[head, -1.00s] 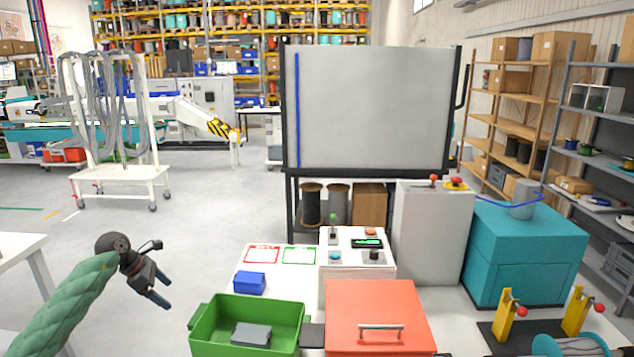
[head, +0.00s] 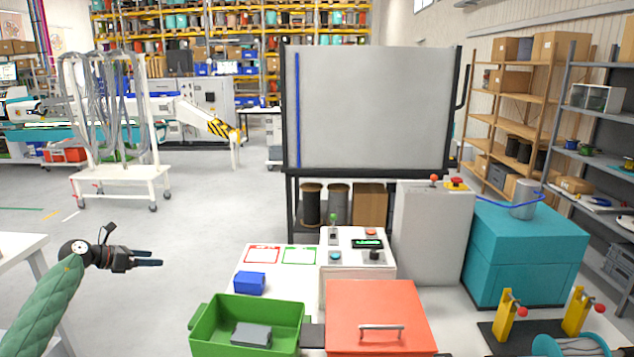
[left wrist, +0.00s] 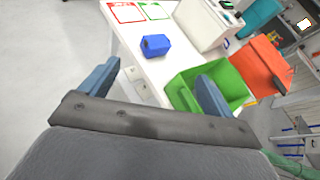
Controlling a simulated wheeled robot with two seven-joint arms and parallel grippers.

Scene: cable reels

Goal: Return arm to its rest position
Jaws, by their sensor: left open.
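My left arm comes in from the lower left in the head view, in a green padded sleeve. My left gripper (head: 150,262) is held in the air over the floor, left of the white worktable, with its fingers pointing right. In the left wrist view the two blue-grey fingers (left wrist: 155,95) stand wide apart with nothing between them. The gripper is open, empty and clear of the table. My right gripper is not in view.
The white table (head: 240,312) carries a blue block (head: 249,282), a green bin (head: 203,335) with a grey block (head: 251,334), a red-lidded box (head: 378,305) and a control panel (head: 340,273). Another white table (head: 22,243) edges in at left. Open floor lies between.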

